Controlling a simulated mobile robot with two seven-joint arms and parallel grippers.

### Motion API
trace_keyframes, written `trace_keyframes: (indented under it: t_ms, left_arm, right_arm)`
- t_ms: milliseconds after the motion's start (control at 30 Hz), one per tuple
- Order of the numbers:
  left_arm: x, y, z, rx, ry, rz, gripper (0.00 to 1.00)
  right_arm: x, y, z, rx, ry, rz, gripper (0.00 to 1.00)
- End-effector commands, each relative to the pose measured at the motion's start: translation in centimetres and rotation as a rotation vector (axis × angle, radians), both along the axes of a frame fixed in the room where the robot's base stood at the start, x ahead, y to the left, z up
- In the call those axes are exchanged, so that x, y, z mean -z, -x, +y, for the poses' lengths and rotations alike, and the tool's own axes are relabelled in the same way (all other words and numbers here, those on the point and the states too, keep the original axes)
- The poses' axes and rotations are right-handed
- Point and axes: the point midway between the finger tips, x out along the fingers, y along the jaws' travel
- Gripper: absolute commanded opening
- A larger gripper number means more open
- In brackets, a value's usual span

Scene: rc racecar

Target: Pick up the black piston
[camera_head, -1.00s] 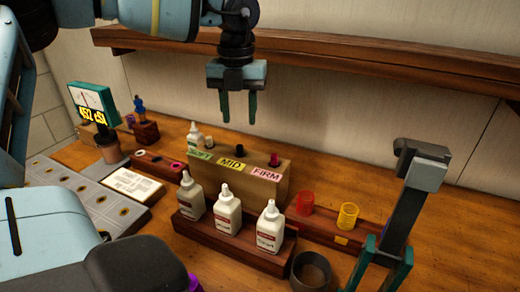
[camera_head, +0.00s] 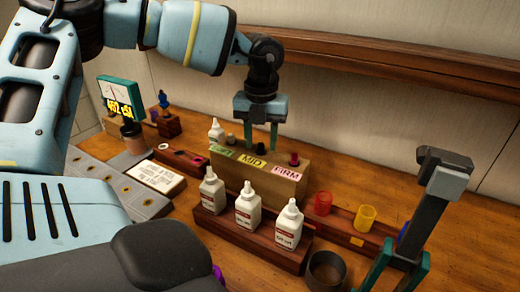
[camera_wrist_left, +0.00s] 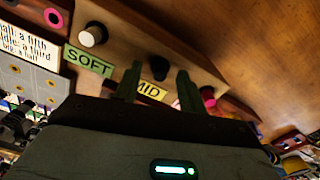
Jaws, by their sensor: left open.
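The black piston (camera_head: 260,148) stands in the top of a wooden block (camera_head: 288,189), at the slot labelled MID. In the left wrist view the black piston (camera_wrist_left: 159,67) shows between the fingertips, apart from both. My left gripper (camera_head: 261,147) is open and empty, pointing down over the middle of the block. In the left wrist view my left gripper (camera_wrist_left: 158,78) partly covers the MID label. A white piston (camera_wrist_left: 93,35) sits at SOFT and a pink piston (camera_wrist_left: 208,95) at FIRM. My right gripper is not in view.
Several white bottles (camera_head: 247,208) stand in a rack in front of the block. Red (camera_head: 323,203) and yellow (camera_head: 365,217) cups stand to the right. A grey and teal stand (camera_head: 433,205) rises at the right. A wooden shelf (camera_head: 380,73) runs along the wall behind.

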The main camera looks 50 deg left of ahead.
Motion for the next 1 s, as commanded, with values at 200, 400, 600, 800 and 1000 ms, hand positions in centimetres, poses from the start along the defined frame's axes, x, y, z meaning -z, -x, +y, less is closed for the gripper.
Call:
trace_keyframes:
  t_ms: [200,400,600,800,1000]
  left_arm:
    - [0.69,-0.01,0.0,0.0,0.0,-0.001,0.4]
    - [0.67,-0.01,0.01,0.0,0.0,-0.001,0.29]
    - [0.65,-0.01,0.01,0.0,0.0,-0.001,0.02]
    - [0.64,-0.01,0.0,0.0,0.0,-0.001,0.0]
    - [-0.06,-0.08,-0.01,0.0,0.0,-0.004,0.0]
  right_arm:
    - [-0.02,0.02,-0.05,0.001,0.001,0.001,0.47]
    - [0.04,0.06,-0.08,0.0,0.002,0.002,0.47]
    - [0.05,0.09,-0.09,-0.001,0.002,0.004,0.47]
    - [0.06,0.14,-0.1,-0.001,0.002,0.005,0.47]
    - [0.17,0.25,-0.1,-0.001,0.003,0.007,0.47]
